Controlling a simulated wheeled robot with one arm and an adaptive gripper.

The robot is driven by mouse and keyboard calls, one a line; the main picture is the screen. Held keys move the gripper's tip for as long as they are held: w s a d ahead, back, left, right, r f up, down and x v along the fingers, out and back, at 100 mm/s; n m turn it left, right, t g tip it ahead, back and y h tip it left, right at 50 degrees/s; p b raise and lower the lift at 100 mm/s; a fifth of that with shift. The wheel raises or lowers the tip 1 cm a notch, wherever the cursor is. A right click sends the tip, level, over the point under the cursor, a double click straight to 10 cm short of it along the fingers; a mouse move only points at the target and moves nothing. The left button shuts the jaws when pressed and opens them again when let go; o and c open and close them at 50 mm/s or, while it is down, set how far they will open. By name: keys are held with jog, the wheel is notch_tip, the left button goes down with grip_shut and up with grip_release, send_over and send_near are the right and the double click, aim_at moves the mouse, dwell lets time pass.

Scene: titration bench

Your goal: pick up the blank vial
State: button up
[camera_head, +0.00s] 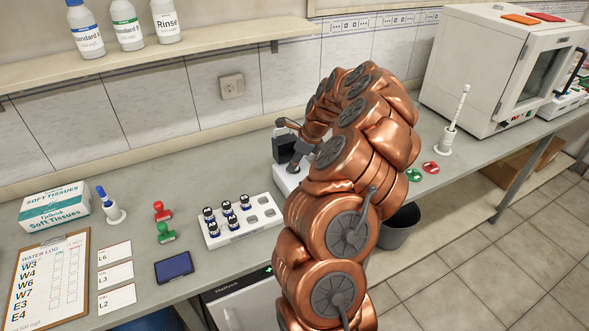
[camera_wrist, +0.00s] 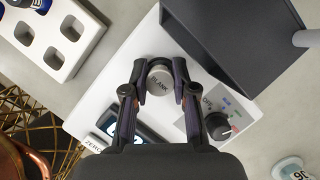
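The blank vial (camera_wrist: 160,80) has a round grey cap lettered BLANK and shows in the wrist view, seen from above. It is at the white instrument (camera_wrist: 108,65), beside the raised dark lid (camera_wrist: 225,40). My gripper (camera_wrist: 160,84) has one finger on each side of the cap, very close to it. I cannot tell whether the fingers press on the vial or leave a thin gap. The vial's body is hidden under its cap. In the head view, my gripper (camera_head: 300,150) is over the instrument (camera_head: 284,178), partly hidden by my arm, and the vial cannot be made out.
A white rack (camera_head: 243,228) with several dark-capped vials stands left of the instrument. The instrument has a black knob (camera_wrist: 220,127) and a ZERO button (camera_wrist: 95,144) near my fingers. A stamp pair, a blue pad (camera_head: 173,267) and a tissue box (camera_head: 54,207) lie further left.

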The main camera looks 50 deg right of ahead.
grip_shut()
jog(key=shift+r, duration=0.1)
jog(key=shift+r+b, duration=1)
jog(key=shift+r, duration=0.5)
jog(key=shift+s+a+r, duration=0.1)
jog(key=shift+a+r, duration=0.05)
jog(key=shift+r, duration=0.05)
jog(key=s+a+r+b, duration=0.1)
jog(key=s+a+b, duration=0.4)
jog(key=s+a, duration=0.4)
jog(key=a, duration=0.3)
jog(key=shift+s+r, duration=0.25)
jog(key=shift+s, duration=0.1)
jog(key=shift+a, duration=0.15)
